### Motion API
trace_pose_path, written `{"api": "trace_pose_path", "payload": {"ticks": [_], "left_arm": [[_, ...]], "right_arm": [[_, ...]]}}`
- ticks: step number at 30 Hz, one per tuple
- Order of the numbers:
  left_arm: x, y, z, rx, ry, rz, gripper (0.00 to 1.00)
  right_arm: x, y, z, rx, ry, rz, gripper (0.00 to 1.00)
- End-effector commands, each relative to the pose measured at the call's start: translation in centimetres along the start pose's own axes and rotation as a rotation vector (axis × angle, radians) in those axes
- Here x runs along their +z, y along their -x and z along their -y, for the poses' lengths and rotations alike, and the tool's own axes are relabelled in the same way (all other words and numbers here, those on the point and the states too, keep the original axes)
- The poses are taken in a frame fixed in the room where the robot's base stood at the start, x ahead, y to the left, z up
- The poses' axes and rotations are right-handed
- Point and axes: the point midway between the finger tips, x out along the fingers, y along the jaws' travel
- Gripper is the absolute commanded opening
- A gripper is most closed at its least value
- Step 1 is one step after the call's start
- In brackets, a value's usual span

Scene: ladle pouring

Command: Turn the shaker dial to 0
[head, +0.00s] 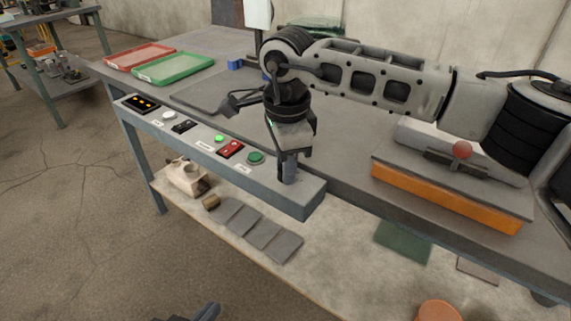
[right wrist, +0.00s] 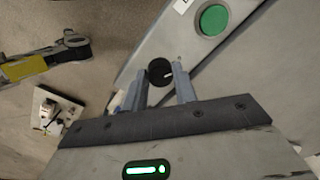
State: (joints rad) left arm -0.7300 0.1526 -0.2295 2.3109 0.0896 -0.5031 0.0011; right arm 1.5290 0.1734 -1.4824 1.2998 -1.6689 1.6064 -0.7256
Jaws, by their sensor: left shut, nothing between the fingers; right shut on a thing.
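The shaker dial (right wrist: 160,71) is a small round black knob with a white pointer mark, seen in the right wrist view at the far end of my fingers. The pointer points to the right in that picture; no scale numbers are legible. My right gripper (right wrist: 161,88) is shut on the dial, one finger on each side. In the head view my right gripper (head: 288,172) points down at the right end of the control panel (head: 312,196) and hides the dial. My left gripper (head: 207,312) shows only partly at the bottom edge, shut and empty, away from the panel.
A green button (head: 255,157) sits beside the dial; a red switch (head: 230,149) and lit green button (head: 219,138) are further left. An orange-based machine (head: 445,197) stands right on the bench. Red (head: 139,56) and green trays (head: 173,68) lie at the back. A lower shelf holds grey plates.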

Motion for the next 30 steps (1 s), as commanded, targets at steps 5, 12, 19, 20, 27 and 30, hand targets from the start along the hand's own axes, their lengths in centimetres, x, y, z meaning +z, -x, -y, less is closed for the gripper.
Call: {"api": "trace_pose_path", "payload": {"ticks": [5,12,19,20,27,30], "left_arm": [[0.35,-0.67,0.05,0.003,-0.003,0.006,0.00],[0.33,-0.78,0.05,0.005,-0.002,0.005,0.00],[0.34,-0.77,0.05,0.005,-0.001,0.005,0.00],[0.34,-0.77,0.06,0.004,-0.001,0.005,0.00],[0.38,-0.75,0.09,0.003,-0.001,0.006,0.00],[0.40,-0.73,0.12,0.003,-0.001,0.007,0.00]], "right_arm": [[-0.01,0.09,0.06,-0.003,0.057,0.004,0.05],[0.00,0.13,0.06,-0.003,0.085,0.006,0.05],[0.00,0.15,0.07,-0.004,0.086,0.006,0.05],[0.00,0.15,0.07,-0.004,0.086,0.006,0.05],[0.00,0.11,0.05,-0.003,0.086,0.005,0.50],[0.00,0.08,0.04,-0.002,0.085,0.005,0.50]]}}
